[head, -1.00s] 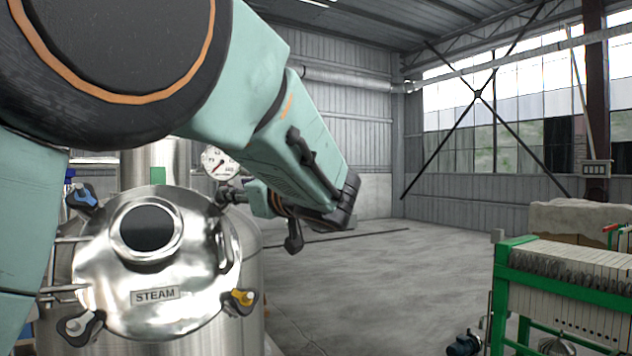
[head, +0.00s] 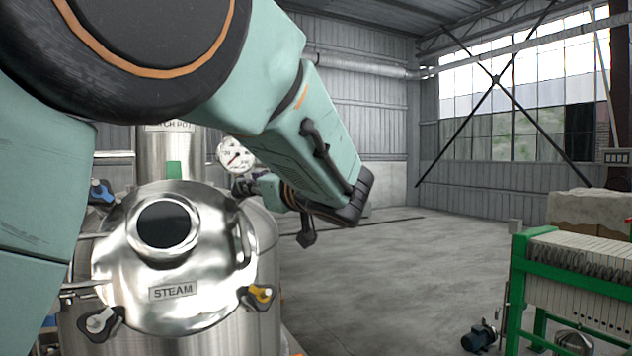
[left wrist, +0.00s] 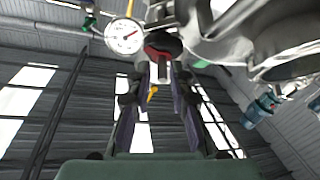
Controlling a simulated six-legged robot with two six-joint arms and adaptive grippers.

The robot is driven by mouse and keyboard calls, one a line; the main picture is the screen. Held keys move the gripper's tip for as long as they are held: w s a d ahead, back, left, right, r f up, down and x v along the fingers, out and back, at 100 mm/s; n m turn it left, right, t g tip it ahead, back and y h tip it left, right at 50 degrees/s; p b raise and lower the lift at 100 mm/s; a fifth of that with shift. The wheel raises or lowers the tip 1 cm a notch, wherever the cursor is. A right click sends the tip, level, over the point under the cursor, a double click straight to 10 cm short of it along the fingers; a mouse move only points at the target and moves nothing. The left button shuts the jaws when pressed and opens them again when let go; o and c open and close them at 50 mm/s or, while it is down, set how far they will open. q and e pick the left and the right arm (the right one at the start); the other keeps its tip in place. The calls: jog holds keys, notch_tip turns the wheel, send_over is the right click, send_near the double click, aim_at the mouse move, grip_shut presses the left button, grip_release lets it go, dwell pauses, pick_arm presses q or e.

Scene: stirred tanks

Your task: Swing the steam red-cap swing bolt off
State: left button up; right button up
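The steel vessel lid labelled STEAM (head: 125,262) is closed on its tank, with a round sight glass on it. A red-capped bolt head (left wrist: 163,50), mostly dark with a red band, shows in the left wrist view. My left gripper (left wrist: 162,72) reaches it, one finger on each side of the cap; whether the fingers press on it is unclear. In the head view this gripper (head: 266,187) is at the lid's upper right edge, and the red cap is hidden there. Blue (head: 101,192), yellow (head: 261,294) and white-grey (head: 100,320) swing bolts stand around the rim. My right gripper is out of view.
A pressure gauge (head: 235,155) stands close behind my left gripper; it also shows in the left wrist view (left wrist: 124,36). A green-framed filter press (head: 570,285) is at the right.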

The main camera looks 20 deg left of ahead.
pick_arm(q)
jog(key=shift+s+a+r, duration=0.1)
jog(key=shift+s+a, duration=0.1)
jog(key=shift+s, duration=0.2)
jog(key=c, duration=0.3)
jog(key=shift+w+d, duration=0.1)
jog(key=shift+w, duration=0.25)
grip_shut()
jog(key=shift+s, duration=0.1)
jog(key=shift+s, duration=0.1)
jog(key=shift+f, duration=0.25)
